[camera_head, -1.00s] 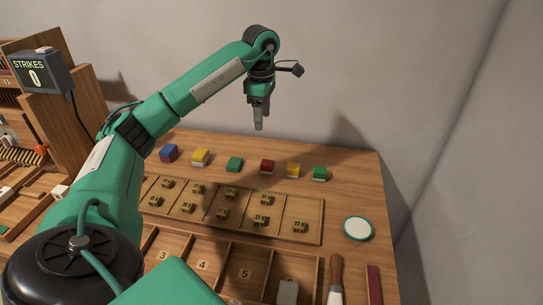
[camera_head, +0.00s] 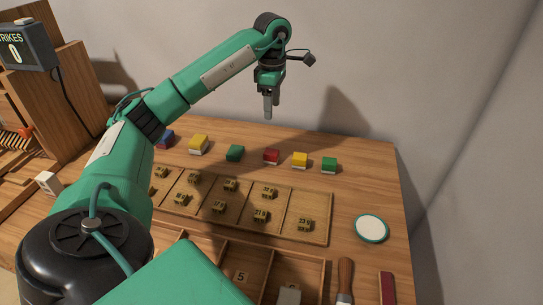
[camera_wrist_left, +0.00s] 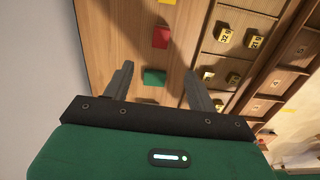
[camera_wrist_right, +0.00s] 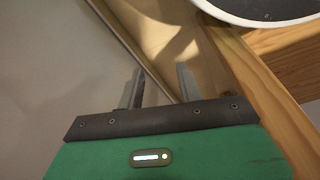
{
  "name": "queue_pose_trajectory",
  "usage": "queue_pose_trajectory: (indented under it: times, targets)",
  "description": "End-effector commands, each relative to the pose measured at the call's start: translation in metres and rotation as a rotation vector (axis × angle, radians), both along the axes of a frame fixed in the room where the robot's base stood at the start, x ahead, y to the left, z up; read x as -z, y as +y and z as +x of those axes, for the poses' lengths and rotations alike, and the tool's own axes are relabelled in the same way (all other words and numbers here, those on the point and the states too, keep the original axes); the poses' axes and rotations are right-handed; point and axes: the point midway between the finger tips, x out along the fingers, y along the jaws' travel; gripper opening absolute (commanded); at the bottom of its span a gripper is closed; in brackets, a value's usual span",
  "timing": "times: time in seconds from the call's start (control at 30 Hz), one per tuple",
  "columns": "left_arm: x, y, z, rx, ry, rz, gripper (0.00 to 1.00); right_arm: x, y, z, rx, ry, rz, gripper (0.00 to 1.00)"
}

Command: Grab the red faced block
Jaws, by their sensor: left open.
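The red-faced block (camera_head: 271,157) stands in a row of coloured blocks at the back of the table. In the left wrist view the red face (camera_wrist_left: 161,36) lies beyond the fingertips, with a green block (camera_wrist_left: 154,77) seen between the fingers. My left gripper (camera_head: 271,107) is open and empty, pointing down in the air above the row. My right gripper (camera_wrist_right: 160,70) is open and empty in the right wrist view, away from the blocks. It is not in the head view.
The row also has a blue block (camera_head: 166,139), yellow blocks (camera_head: 199,145) and green blocks (camera_head: 329,165). A divided wooden tray (camera_head: 318,218) with numbered pieces lies in front. A white round disc (camera_head: 371,228) and a wooden-handled tool (camera_head: 345,277) are at the right. The wall stands close behind.

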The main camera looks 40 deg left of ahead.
Motion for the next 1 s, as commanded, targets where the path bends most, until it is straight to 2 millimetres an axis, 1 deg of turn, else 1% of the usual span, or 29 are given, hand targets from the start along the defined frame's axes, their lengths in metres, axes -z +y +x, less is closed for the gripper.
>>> queue_pose_trajectory:
  times: [0.03,0.2,0.3,0.4,0.47,0.57,0.8,0.9,1.0]
  targets:
    - [0.013,0.000,0.000,0.000,0.000,0.000,0.58,-0.011,0.002,0.006,0.003,-0.012,0.005,0.36]
    - [0.029,0.000,0.000,0.000,0.000,0.000,0.58,-0.061,0.006,0.014,0.006,-0.025,0.014,0.36]
    - [0.035,0.000,0.000,0.000,0.000,0.000,0.58,-0.083,0.007,0.015,0.009,-0.030,0.018,0.36]
    - [0.038,0.000,0.000,0.000,0.000,0.000,0.58,-0.097,0.008,0.014,0.009,-0.034,0.020,0.36]
    - [0.040,0.000,0.000,0.000,0.000,0.000,0.58,-0.103,0.008,0.014,0.009,-0.034,0.020,0.36]
    - [0.050,0.000,0.000,0.000,0.003,0.001,0.58,-0.107,0.008,0.013,0.010,-0.036,0.020,0.36]
    - [0.096,0.000,-0.001,0.000,0.004,0.000,0.58,-0.114,0.008,0.013,0.010,-0.044,0.022,0.36]
    - [0.112,0.000,-0.001,-0.001,0.003,0.001,0.58,-0.117,0.007,0.014,0.009,-0.047,0.022,0.36]
    - [0.121,0.000,-0.001,0.000,0.001,0.000,0.58,-0.118,0.007,0.014,0.009,-0.049,0.023,0.36]
